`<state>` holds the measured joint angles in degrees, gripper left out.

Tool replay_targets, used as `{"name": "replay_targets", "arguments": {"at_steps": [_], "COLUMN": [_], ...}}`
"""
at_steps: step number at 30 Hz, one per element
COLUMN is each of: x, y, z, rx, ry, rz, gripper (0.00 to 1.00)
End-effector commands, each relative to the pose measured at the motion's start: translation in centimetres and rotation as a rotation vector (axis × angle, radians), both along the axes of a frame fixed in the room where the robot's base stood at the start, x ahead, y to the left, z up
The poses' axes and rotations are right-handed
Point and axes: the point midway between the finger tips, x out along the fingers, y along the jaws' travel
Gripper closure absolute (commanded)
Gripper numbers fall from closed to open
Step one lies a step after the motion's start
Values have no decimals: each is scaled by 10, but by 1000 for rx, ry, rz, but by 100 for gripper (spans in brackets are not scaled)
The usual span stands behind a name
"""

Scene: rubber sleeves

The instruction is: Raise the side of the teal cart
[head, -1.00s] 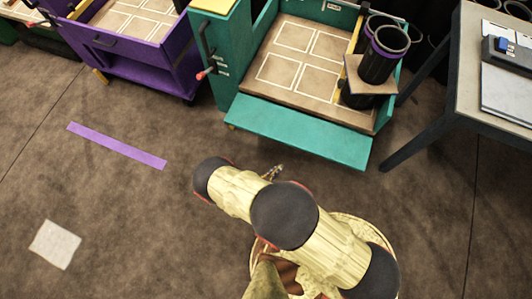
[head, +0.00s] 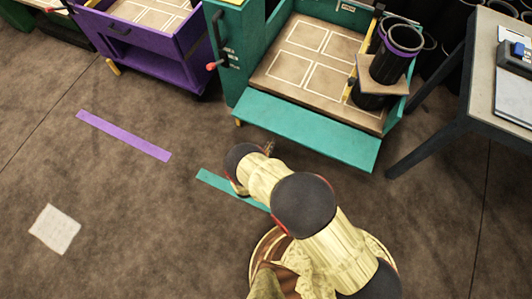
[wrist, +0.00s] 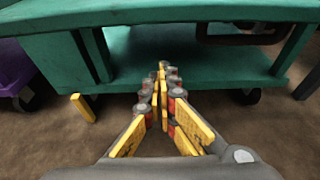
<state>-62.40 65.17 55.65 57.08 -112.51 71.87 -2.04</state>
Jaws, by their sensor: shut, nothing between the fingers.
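The teal cart (head: 226,48) stands at the top centre of the head view. Its near side (head: 305,130) is folded down and hangs outward as a sloping flap, leaving the squared tray floor (head: 315,58) open at the front. In the wrist view the flap's teal face (wrist: 110,15) spans the top. My gripper (wrist: 162,68) is shut and empty, pointing at the cart just below the flap's edge. In the head view my gripper (head: 269,147) shows small near the flap's lower left edge, mostly hidden by my wrist. I cannot tell whether it touches the cart.
Black tubes (head: 392,58) stand on the cart's right side. A dark-legged table (head: 485,90) is close on the right, a purple cart (head: 150,50) on the left. Purple (head: 122,135) and teal (head: 215,182) strips mark the floor. A white sheet (head: 55,228) lies lower left; open floor lies between.

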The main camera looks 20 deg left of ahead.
Motion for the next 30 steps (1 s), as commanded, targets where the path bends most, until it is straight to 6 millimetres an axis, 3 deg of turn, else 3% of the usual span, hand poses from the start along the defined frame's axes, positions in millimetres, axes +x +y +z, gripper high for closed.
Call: {"name": "replay_targets", "arguments": {"at_steps": [1,6,12,30], "x": [8,4,4,3], "y": [-1,1,0,0], "z": [-3,21,34,41], "rx": [0,1,0,2], "ry": [-1,-1,0,9], "rz": [-2,1,0,0], "gripper": [100,100,100,100]}}
